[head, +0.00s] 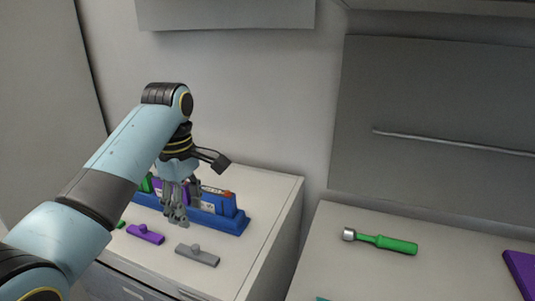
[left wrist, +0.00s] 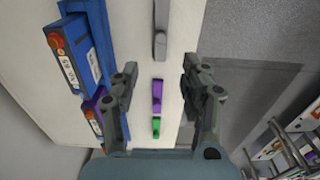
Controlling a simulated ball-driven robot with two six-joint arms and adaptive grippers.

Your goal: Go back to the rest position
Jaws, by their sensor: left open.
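My left gripper (head: 178,214) points down over the white cabinet top, in front of a blue rack (head: 232,221) that holds upright battery cells. In the left wrist view its two fingers (left wrist: 158,104) are spread apart with nothing between them. A purple clip (head: 145,234) lies on the cabinet top near the gripper. It also shows between the fingers in the left wrist view (left wrist: 157,95), below them on the surface. The gripper hides part of the rack and cells. My right gripper is in neither view.
A grey clip (head: 197,255) lies in front of the rack, and a green clip (left wrist: 156,127) lies beyond the purple one. A green-handled tool (head: 382,242) and a purple object (head: 521,272) lie on the right counter. A gap separates cabinet and counter.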

